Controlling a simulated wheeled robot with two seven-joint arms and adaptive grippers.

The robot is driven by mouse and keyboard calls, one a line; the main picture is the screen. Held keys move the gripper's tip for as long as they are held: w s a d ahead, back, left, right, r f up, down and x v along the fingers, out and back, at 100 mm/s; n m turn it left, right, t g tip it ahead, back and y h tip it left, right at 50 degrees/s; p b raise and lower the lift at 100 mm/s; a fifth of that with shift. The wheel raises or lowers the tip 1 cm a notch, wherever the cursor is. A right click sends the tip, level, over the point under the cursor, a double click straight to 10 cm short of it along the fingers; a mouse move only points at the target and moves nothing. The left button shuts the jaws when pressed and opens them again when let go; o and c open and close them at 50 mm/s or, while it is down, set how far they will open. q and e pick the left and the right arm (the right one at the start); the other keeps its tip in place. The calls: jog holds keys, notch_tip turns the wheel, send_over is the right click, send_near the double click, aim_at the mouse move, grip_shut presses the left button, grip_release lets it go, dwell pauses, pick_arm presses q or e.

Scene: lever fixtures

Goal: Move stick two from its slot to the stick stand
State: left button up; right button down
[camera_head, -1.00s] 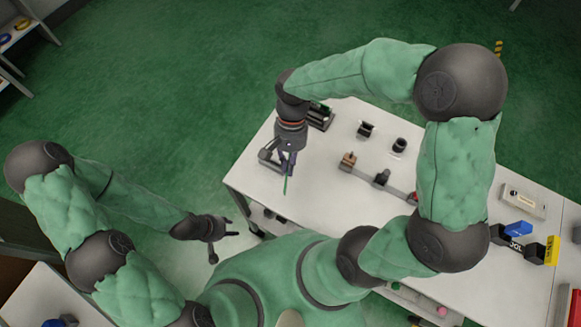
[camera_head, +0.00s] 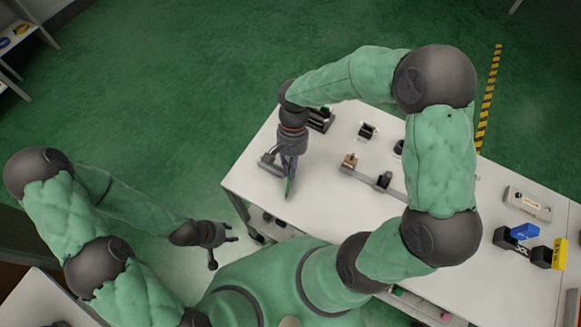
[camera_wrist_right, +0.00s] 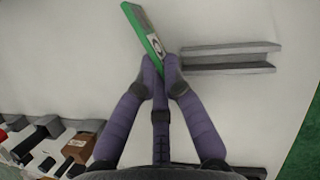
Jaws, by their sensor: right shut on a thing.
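A green-edged stick (camera_wrist_right: 147,33) with a pale face and a dark round mark is between my right gripper's fingertips (camera_wrist_right: 160,72) in the right wrist view. My right gripper (camera_head: 288,166) is shut on it over the near left part of the white table. The stick also shows as a green sliver (camera_head: 290,187) in the head view. I cannot tell whether it touches the table. A grey channel (camera_wrist_right: 232,58) lies just right of the fingertips. My left gripper (camera_head: 214,240) is empty and open, off the table's left edge. I cannot tell which fixture is the stick stand.
A dark slotted fixture (camera_head: 320,117) stands at the table's back left. A black block (camera_head: 367,131) is nearby. A rail with a brown block (camera_head: 349,160) and a black block (camera_head: 384,181) is right of my right gripper. Blue (camera_head: 524,231) and yellow (camera_head: 559,252) pieces stand far right.

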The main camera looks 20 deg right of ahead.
jog(key=shift+f, duration=0.3)
jog(key=c, duration=1.6)
grip_release()
jog(key=shift+c, duration=0.2)
jog(key=p+v, duration=0.4)
jog(key=v, duration=0.8)
jog(key=shift+r, duration=0.35)
